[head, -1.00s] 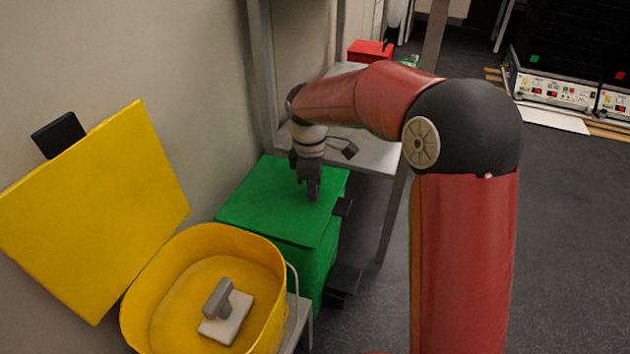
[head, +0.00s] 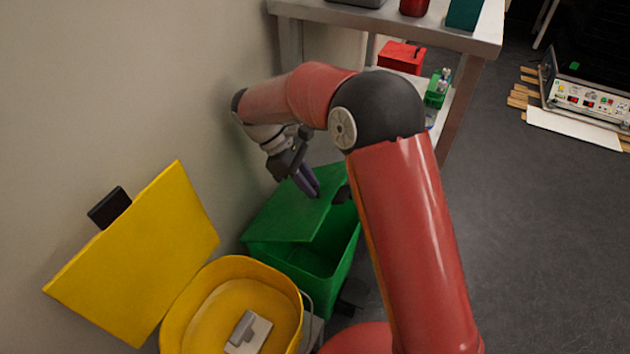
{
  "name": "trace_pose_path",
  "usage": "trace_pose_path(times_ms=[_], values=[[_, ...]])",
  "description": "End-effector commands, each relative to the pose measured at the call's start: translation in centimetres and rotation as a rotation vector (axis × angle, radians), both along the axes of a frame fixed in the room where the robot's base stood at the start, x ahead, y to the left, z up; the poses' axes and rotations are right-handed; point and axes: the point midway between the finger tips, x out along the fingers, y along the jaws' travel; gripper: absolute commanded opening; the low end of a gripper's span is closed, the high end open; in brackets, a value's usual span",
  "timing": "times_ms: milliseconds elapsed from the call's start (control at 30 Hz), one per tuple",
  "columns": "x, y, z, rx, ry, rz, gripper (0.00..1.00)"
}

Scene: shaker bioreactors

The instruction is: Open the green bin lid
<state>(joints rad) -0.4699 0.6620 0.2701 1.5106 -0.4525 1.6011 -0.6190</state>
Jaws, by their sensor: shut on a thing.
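The green bin (head: 345,270) stands by the wall, behind the yellow bin. Its green lid (head: 288,217) is partly raised and tilted, with its front edge clear of the rim so that the inside shows. A black tab (head: 342,194) sits at the lid's right edge. My gripper (head: 312,192) is tilted over the lid's far right part. It is shut on the lid, though the exact place of contact is hard to see.
The yellow bin (head: 178,325) is open at the lower left, with a grey-white object (head: 248,332) inside and its yellow lid (head: 140,260) upright. A metal table (head: 455,40) stands behind the green bin.

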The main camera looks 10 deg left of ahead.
Motion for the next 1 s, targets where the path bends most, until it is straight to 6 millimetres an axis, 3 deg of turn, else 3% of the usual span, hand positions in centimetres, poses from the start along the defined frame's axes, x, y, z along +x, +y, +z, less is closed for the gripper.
trace_pose_path(times_ms=[467, 500, 633, 1000], values=[[0.12, 0.28, 0.17, -0.014, 0.004, 0.000, 0.00], [0.12, 0.28, 0.17, -0.013, 0.004, 0.000, 0.25], [0.12, 0.27, 0.17, -0.014, 0.004, 0.000, 0.42], [0.10, 0.25, 0.17, -0.014, 0.005, 0.000, 0.43]])
